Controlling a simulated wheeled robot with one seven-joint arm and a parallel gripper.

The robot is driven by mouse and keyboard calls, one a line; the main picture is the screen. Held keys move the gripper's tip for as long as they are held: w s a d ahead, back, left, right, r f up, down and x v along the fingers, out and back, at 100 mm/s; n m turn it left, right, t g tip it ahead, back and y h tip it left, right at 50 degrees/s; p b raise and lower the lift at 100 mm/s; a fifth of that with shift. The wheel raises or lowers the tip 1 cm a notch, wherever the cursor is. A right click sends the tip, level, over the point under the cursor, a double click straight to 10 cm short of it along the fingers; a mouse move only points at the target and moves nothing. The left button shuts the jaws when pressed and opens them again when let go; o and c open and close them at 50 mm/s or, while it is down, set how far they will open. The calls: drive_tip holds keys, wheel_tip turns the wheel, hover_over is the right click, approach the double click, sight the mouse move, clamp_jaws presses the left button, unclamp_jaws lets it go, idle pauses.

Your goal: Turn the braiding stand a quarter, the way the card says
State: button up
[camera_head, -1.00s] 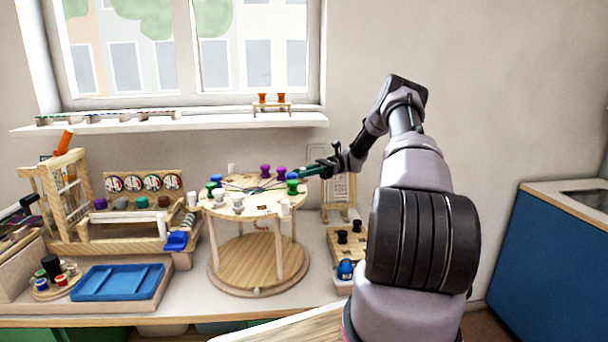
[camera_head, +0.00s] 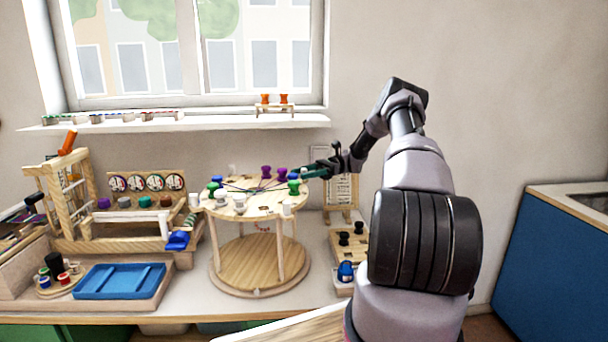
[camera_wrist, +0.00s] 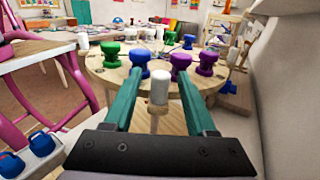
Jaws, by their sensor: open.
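The braiding stand is a round wooden disc (camera_head: 262,205) on posts above a round base (camera_head: 258,265). Green, blue, purple and white bobbins sit around its rim, with threads running to the middle. My gripper (camera_head: 306,172) is at the disc's right rim, beside a green bobbin (camera_head: 293,187). In the wrist view my gripper (camera_wrist: 158,75) is open. Its teal fingers are on either side of a white-topped peg (camera_wrist: 160,90), with a gap on both sides. A blue bobbin (camera_wrist: 140,55) and a purple bobbin (camera_wrist: 180,66) stand beyond. The card (camera_head: 341,190) is on a small easel, partly behind my gripper; its marks are unreadable.
A board with black knobs (camera_head: 345,240) and a blue item (camera_head: 345,271) lie right of the stand. A blue tray (camera_head: 120,281) and a wooden frame (camera_head: 72,200) are at left. A sill shelf (camera_head: 180,123) runs behind. A little bare tabletop shows in front.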

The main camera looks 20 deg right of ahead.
drive_tip(key=shift+d, duration=0.1)
drive_tip(key=v, duration=1)
drive_tip(key=shift+d, duration=0.3)
